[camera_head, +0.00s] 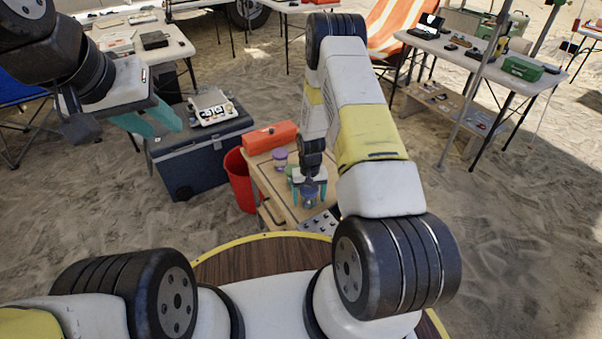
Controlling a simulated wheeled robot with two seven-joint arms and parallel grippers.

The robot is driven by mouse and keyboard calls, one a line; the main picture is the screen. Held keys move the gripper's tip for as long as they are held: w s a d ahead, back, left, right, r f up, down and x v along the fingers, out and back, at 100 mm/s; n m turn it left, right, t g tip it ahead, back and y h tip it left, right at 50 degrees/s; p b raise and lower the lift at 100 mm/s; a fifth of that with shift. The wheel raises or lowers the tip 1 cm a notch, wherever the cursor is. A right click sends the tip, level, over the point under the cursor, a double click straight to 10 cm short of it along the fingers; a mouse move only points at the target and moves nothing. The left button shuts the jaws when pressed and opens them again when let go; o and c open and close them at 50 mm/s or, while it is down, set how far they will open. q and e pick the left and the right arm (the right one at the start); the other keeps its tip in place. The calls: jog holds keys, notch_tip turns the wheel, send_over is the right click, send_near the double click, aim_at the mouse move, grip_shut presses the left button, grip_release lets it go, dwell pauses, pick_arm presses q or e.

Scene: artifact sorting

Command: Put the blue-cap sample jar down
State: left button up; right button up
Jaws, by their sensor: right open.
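The blue-cap sample jar (310,192) is at the small wooden table (268,190), between the teal fingers of my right gripper (309,196). That gripper points down and is open around the jar. The jar looks upright; the gripper body hides part of it, and I cannot tell whether a finger touches it. My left gripper (150,118) is at the upper left, raised near the blue cooler, with no jar seen in it. Its finger gap is not clear from this angle.
A purple-lidded jar (279,158) and an orange case (270,137) are on the small table. A dark perforated tray (320,222) is near its front edge. A red bin (240,180) and a blue cooler (200,150) stand to the left. My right arm blocks the table's right side.

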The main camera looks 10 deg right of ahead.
jog(key=shift+r, duration=0.1)
notch_tip(320, 180, up, 12)
jog(key=shift+f, duration=0.1)
jog(key=s+r+t+y, duration=0.1)
jog(key=s+r, duration=0.2)
jog(key=r, duration=1)
jog(key=s+r+t, duration=0.2)
jog(key=r, duration=1.1)
jog(key=s+a+r+t, duration=0.1)
jog(key=s+r, duration=0.5)
jog(key=s, duration=0.3)
jog(key=s+a+r+n+t+y, duration=0.1)
jog(key=s+r+t, duration=0.1)
jog(key=s+r, duration=0.5)
jog(key=s, duration=0.3)
jog(key=shift+s, duration=0.15)
